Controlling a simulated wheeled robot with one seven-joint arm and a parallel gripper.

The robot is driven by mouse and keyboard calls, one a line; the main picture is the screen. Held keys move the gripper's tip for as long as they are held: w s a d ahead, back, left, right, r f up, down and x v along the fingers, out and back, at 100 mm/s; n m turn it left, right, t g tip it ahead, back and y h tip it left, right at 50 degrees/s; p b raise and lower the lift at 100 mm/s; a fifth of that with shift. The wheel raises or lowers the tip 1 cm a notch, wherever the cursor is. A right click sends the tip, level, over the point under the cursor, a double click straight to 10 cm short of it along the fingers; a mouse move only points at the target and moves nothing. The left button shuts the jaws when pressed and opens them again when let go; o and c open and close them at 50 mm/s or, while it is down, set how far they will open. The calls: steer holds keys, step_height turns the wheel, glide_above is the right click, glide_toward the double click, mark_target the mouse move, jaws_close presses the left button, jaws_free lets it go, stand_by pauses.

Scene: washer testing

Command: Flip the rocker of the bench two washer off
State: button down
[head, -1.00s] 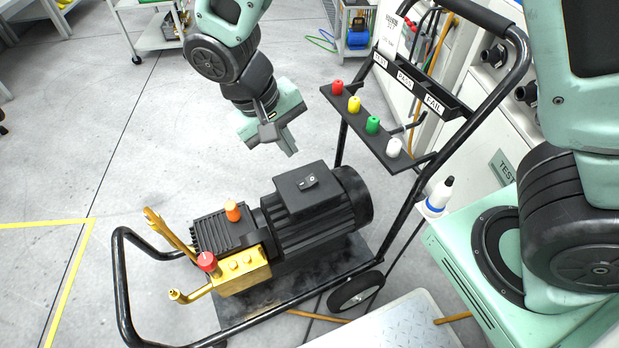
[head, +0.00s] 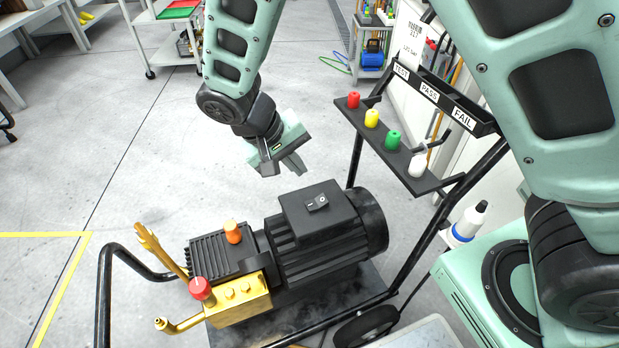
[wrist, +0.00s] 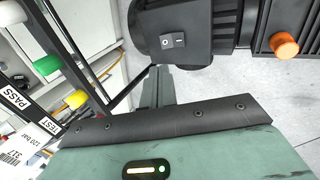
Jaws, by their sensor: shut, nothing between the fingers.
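The washer is a black motor and pump unit (head: 300,240) on a wheeled frame in the head view. Its rocker switch (head: 317,203) sits on top of the black switch box (head: 318,215) and also shows in the wrist view (wrist: 173,41), with light marks on its two halves. I cannot tell for sure which half is pressed. My gripper (head: 278,172) is shut and empty, above and to the left of the switch box, apart from it. In the wrist view the finger part (wrist: 158,85) points toward the motor.
A rack with red, yellow, green and white knobs (head: 393,140) and a TEST, PASS, FAIL tray (head: 430,92) stands right of my gripper. The frame handle (head: 478,165) rises at right. An orange cap (head: 232,231) and red knob (head: 201,289) stick up from the pump.

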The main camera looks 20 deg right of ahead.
mark_target(326, 200)
steer(key=b+x, duration=0.4)
steer(key=x, duration=0.9)
steer(key=shift+d, duration=0.15)
steer(key=shift+d+f+y, duration=0.15)
steer(key=shift+y, duration=0.15)
steer(key=shift+f, duration=0.2)
steer(key=shift+a+r+p, duration=0.15)
steer(key=shift+a+p, duration=0.35)
steer(key=shift+a, duration=0.3)
